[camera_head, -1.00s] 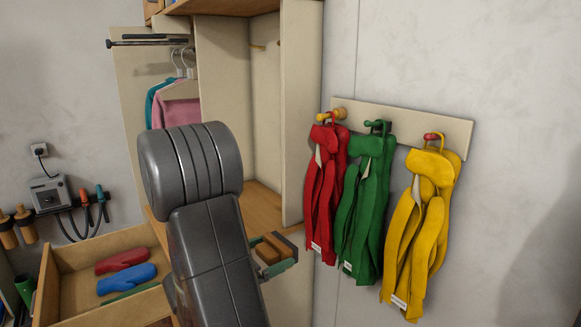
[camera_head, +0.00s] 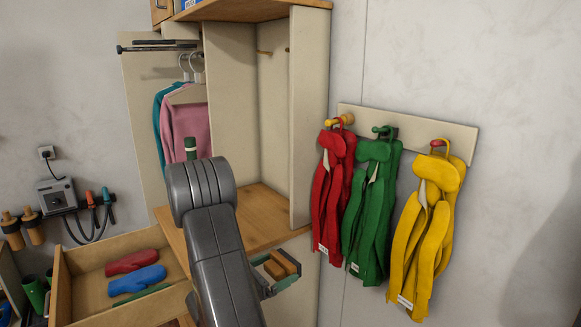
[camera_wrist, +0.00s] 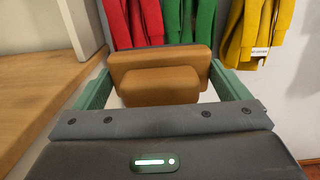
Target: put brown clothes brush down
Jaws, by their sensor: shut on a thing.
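The brown clothes brush (camera_wrist: 160,64) is a block with a smaller brown block in front of it in the wrist view. My gripper (camera_wrist: 160,92) has its green fingers on either side of the brush and is shut on it. In the head view the brush (camera_head: 281,265) shows at the end of my gripper (camera_head: 279,274), to the right of my dark arm. It is held in front of the cabinet, near the right front edge of the wooden shelf (camera_head: 252,220). The underside of the brush is hidden.
Red (camera_head: 331,190), green (camera_head: 372,210) and yellow (camera_head: 425,230) garments hang from a wall rack at the right. An open drawer (camera_head: 80,262) with coloured mitts is at lower left. Clothes (camera_head: 186,130) hang in the cabinet. The visible wooden shelf top is clear.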

